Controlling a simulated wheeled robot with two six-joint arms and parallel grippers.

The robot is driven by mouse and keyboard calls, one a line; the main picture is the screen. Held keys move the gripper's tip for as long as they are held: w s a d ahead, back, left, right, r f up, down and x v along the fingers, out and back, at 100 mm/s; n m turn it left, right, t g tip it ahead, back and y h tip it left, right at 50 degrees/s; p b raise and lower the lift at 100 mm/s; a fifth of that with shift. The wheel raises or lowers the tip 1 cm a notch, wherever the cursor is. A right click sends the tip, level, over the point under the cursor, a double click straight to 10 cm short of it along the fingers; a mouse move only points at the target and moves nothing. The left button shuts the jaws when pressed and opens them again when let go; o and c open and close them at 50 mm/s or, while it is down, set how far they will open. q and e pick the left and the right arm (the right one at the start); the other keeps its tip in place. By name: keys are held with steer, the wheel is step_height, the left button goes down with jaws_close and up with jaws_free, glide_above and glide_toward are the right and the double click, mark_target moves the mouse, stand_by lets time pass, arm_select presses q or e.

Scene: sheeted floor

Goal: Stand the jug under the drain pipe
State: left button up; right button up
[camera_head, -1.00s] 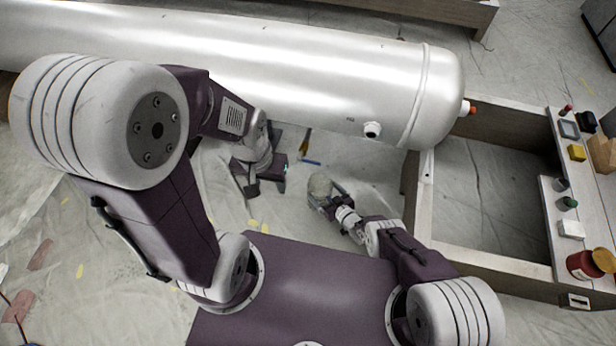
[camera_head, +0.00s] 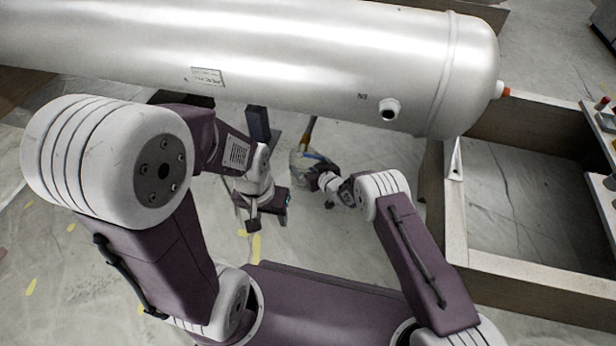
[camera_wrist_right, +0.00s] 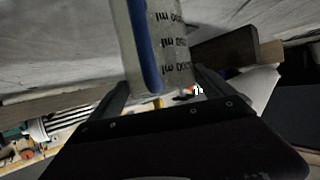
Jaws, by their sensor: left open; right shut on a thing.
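The jug (camera_head: 300,163) is pale and see-through. My right gripper (camera_head: 314,178) is shut on it, just below the tank. In the right wrist view the jug (camera_wrist_right: 168,45) fills the space between the fingers and shows dark ml marks. A blue strip (camera_wrist_right: 147,45) runs along it there. A copper-brown drain pipe (camera_head: 310,127) comes down from under the tank, close above the jug. The jug's base and the pipe's lower end are hard to make out. My left gripper (camera_head: 268,220) is open and empty, left of the jug.
The big silver tank (camera_head: 250,50) spans the back and overhangs the work area. A dark support (camera_head: 258,122) stands left of the pipe. A wooden frame (camera_head: 455,215) is on the right. The sheeted floor (camera_head: 405,155) between is mostly clear.

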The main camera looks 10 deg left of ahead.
step_height(320, 180, down, 4)
steer(key=b, duration=0.4)
steer(key=shift+r+p, duration=0.3)
steer(key=shift+r, duration=0.05)
steer(key=o, duration=1.7)
steer(key=shift+f, duration=0.15)
